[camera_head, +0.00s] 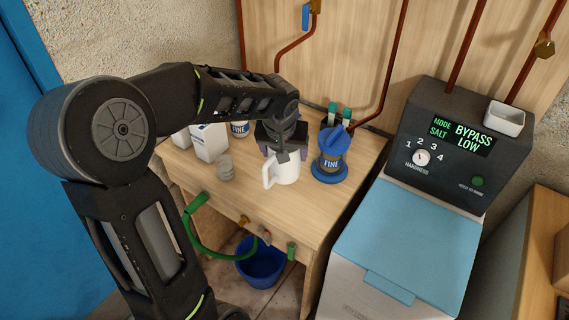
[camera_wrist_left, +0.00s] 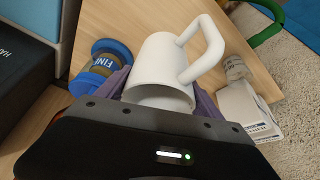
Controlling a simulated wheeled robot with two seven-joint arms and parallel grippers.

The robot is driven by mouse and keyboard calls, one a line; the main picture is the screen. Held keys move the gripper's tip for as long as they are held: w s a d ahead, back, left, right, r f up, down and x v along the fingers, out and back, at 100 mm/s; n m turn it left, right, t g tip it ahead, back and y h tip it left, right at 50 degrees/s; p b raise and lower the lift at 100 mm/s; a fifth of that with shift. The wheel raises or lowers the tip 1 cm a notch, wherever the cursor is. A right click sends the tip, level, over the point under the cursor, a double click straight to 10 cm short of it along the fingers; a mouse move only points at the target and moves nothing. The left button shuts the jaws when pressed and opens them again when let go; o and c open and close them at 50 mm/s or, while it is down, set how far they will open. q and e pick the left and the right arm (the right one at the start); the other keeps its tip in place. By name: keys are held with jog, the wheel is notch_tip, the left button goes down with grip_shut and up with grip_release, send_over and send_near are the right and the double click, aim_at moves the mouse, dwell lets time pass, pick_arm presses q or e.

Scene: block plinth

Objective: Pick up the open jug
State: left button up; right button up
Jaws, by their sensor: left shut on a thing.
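The open jug is a white jug (camera_head: 285,170) with a handle on its left side, on or just above the wooden table in the head view; I cannot tell whether its base touches the wood. My left gripper (camera_head: 281,146) comes down over it from behind. In the left wrist view the jug (camera_wrist_left: 160,68) sits between the two purple-grey finger pads of my left gripper (camera_wrist_left: 158,92), which is shut on its body. The handle points up and right there, free of the fingers. My right gripper is in neither view.
A blue-based canister marked FINE (camera_head: 331,160) stands right of the jug. White cartons (camera_head: 209,142) and a small clear-grey cup (camera_head: 225,168) stand left. A softener cabinet (camera_head: 405,230) is at the right. A blue bucket (camera_head: 260,264) is below the wooden table (camera_head: 310,210).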

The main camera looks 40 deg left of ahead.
pick_arm(q)
notch_tip(320, 180, up, 4)
jog(key=shift+r, duration=0.1)
dwell(0.6)
